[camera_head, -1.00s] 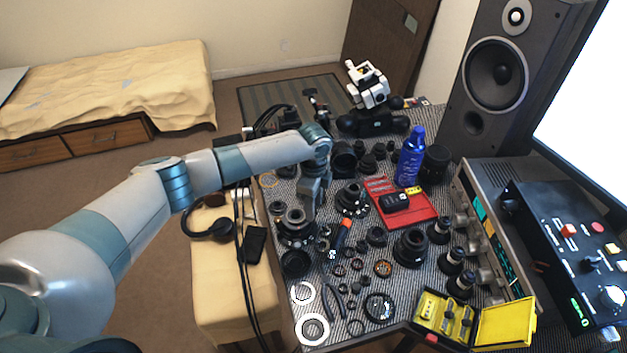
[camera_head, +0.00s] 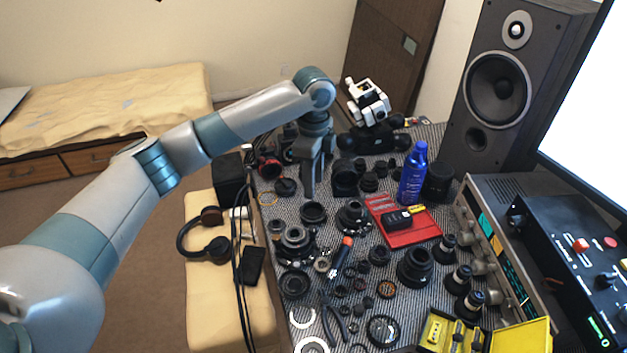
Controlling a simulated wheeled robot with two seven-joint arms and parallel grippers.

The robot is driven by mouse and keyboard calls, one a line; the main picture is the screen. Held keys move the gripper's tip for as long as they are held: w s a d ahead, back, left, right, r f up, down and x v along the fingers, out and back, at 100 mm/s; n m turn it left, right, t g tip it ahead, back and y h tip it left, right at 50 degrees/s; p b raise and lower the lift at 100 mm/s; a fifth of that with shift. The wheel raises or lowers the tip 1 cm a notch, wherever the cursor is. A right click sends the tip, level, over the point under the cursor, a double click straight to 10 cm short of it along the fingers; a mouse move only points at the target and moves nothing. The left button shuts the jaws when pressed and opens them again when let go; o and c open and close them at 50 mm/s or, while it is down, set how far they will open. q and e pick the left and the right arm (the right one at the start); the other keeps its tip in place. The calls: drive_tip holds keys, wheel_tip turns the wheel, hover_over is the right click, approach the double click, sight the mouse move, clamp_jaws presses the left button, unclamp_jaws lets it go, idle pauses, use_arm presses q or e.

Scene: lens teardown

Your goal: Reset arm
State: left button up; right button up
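My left arm comes in from the left and reaches over the far part of the table. My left gripper (camera_head: 318,178) points down above the table, among the dark lens parts and camera bodies at the back. Its two grey fingers look apart, and I see nothing held between them. The lens parts below it, such as a black lens barrel (camera_head: 344,178) just to its right, stay on the mat. My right arm and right gripper do not show.
A blue spray bottle (camera_head: 412,175), a red tray (camera_head: 409,235) and a tall speaker (camera_head: 497,90) stand to the right. A white device (camera_head: 368,103) stands behind the gripper. Loose rings and lenses crowd the striped mat. Headphones (camera_head: 203,240) lie on a beige bench at left.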

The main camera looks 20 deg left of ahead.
use_arm(q)
drive_tip(key=shift+r, duration=0.4)
